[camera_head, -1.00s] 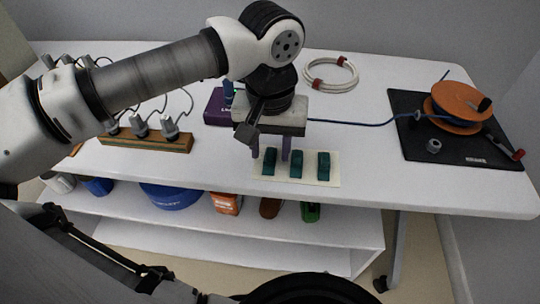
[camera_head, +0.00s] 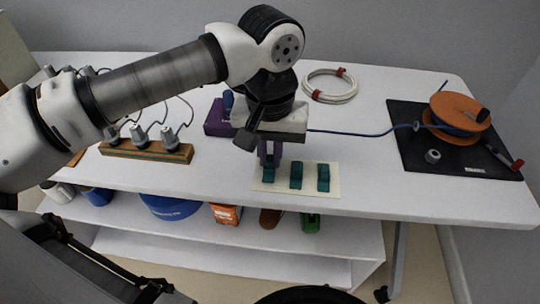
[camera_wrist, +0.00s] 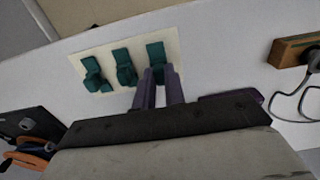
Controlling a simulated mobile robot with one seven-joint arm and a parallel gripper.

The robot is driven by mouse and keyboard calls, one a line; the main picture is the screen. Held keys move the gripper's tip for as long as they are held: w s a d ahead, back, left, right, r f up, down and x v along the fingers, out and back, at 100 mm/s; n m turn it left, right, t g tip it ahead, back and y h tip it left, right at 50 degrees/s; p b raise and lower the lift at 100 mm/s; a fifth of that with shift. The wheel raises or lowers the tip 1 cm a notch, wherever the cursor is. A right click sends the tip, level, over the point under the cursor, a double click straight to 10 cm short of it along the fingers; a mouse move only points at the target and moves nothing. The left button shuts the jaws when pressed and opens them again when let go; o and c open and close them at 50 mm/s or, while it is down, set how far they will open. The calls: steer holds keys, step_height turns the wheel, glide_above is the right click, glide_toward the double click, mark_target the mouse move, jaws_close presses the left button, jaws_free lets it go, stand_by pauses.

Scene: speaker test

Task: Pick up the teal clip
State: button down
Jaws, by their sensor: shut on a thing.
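Three teal clips stand in a row on a cream card (camera_head: 335,180) near the table's front edge. My gripper (camera_head: 270,165) points down at the left clip (camera_head: 268,174), its purple fingers close together on that clip's upper part. In the wrist view my gripper (camera_wrist: 158,75) is shut on the same clip (camera_wrist: 155,51), which shows at the right end of the row. The middle clip (camera_head: 296,174) and the right clip (camera_head: 323,176) stand free beside it. The held clip appears to be still at the card. The finger contact is partly hidden.
A purple box (camera_head: 216,122) stands behind my gripper. A wooden strip (camera_head: 150,150) with grey plugs lies to the left. A coiled white cable (camera_head: 330,92) lies behind. An orange spool (camera_head: 458,112) sits on a black mat (camera_head: 415,150) at right, with a blue cable running from it.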

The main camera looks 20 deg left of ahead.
mark_target(270, 158)
step_height(270, 158, up, 19)
steer(key=p, duration=0.3)
stand_by(0.5)
